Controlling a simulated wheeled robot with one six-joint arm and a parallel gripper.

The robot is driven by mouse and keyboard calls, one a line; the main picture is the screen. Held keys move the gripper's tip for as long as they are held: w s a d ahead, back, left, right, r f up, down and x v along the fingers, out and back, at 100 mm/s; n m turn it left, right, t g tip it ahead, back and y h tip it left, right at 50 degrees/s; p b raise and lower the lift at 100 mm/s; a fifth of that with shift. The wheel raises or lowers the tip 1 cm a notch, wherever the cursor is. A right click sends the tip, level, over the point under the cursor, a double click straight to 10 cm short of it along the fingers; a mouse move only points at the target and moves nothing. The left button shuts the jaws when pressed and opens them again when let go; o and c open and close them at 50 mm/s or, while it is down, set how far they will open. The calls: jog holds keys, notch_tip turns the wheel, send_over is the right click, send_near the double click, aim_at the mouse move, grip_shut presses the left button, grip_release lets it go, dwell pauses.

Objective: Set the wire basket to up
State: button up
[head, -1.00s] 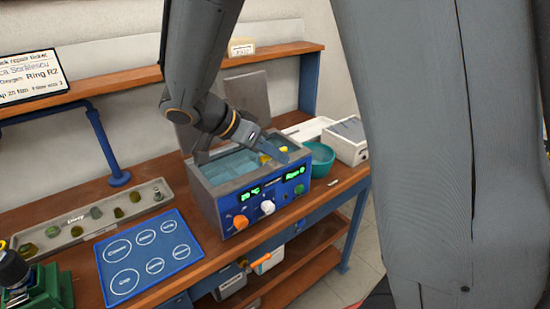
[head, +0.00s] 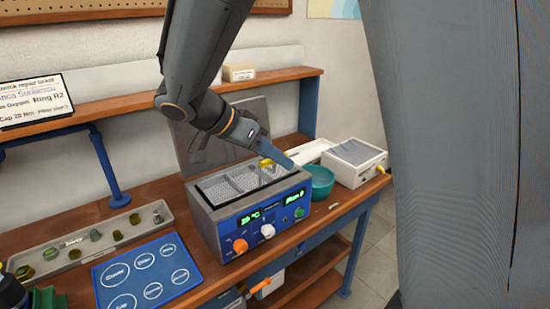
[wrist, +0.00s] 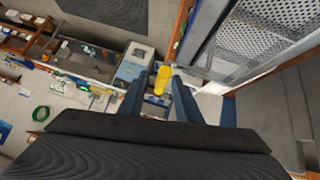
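The wire basket (head: 238,182) is a grey mesh tray in the top of the blue-fronted cleaner (head: 225,222), its mesh level with or just above the rim. In the wrist view the basket's mesh (wrist: 262,35) fills the upper right. Its yellow grip (head: 266,162) is at my gripper (head: 280,160), at the basket's back right. In the wrist view the yellow grip (wrist: 161,80) lies between my gripper's two blue-grey fingers (wrist: 160,84). They look closed on it, though the contact itself is small. The bath under the mesh is hidden.
A teal bowl (head: 321,182) and a white box (head: 354,162) stand right of the cleaner. A blue mat (head: 130,262) and a grey tray of parts (head: 70,258) lie to its left. A raised lid (head: 190,150) stands behind the cleaner.

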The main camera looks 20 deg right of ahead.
jog(key=b+v, duration=0.2)
jog(key=v, duration=0.5)
jog(key=shift+a+r+b, duration=0.3)
jog(key=shift+r, duration=0.05)
